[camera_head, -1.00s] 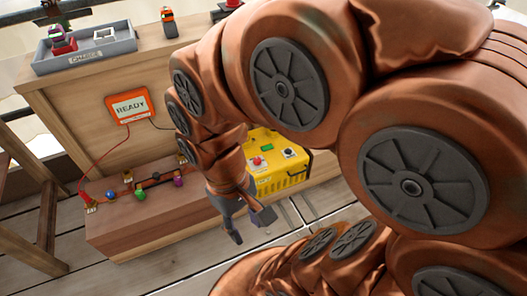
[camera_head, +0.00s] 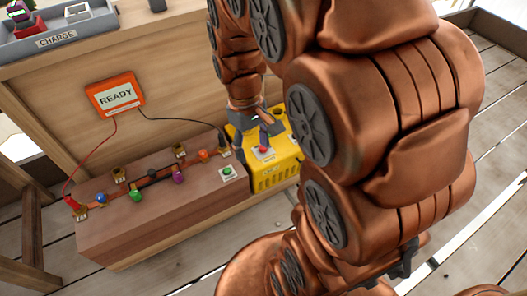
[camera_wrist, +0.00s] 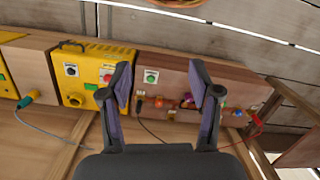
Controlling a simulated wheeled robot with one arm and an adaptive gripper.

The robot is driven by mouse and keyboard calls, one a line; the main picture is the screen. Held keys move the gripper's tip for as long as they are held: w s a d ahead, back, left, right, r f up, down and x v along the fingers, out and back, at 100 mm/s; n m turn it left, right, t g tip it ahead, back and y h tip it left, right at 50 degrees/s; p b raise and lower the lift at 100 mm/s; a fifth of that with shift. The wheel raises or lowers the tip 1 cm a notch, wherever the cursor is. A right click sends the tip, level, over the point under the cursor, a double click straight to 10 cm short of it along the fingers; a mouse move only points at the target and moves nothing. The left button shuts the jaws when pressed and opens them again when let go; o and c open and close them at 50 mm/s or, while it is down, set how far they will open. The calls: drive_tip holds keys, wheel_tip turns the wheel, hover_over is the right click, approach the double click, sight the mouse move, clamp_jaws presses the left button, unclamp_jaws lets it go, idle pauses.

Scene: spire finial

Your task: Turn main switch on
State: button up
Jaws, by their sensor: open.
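The yellow box (camera_head: 275,178) stands at the right end of the wooden bench. On its top are a red button (camera_head: 263,150) and, in the wrist view, a dark knob on a white plate (camera_wrist: 71,70). The knob is hidden behind my gripper in the head view. No readable label tells which control is the main switch. A green button on a white plate (camera_head: 227,172) sits on the wooden bench beside the box. My gripper (camera_head: 263,129) is open and empty above the yellow box. In the wrist view, its fingers (camera_wrist: 160,84) frame the green button.
Colored knobs and a dark bar lie along the wooden bench (camera_head: 160,222). An orange READY display (camera_head: 115,95) hangs on the panel, with red and black leads running to the bench. A grey CHARGE tray (camera_head: 55,42) stands above. The plank floor in front is clear.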

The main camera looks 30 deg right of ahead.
drive_tip(key=w+d+f+n+b, duration=0.2)
drive_tip(key=w+d+f+b, duration=0.4)
drive_tip(key=w+f, duration=0.4)
drive_tip(key=n+t+b, duration=0.2)
drive_tip(key=n+b, duration=0.1)
drive_tip(key=b, duration=0.5)
hover_over(263, 148)
drive_tip(key=shift+h, duration=0.3)
wheel_tip(263, 148, down, 19)
drive_tip(key=shift+f, duration=0.2)
drive_tip(key=shift+w+d+f+b, duration=0.15)
drive_tip(key=shift+f+b, duration=0.6)
drive_tip(key=shift+f, duration=1.2)
drive_tip(key=shift+w+d+f+b, duration=0.1)
drive_tip(key=shift+f+b, duration=0.65)
drive_tip(key=shift+f, duration=1.2)
drive_tip(key=shift+c, duration=0.3)
drive_tip(key=c, duration=1.1)
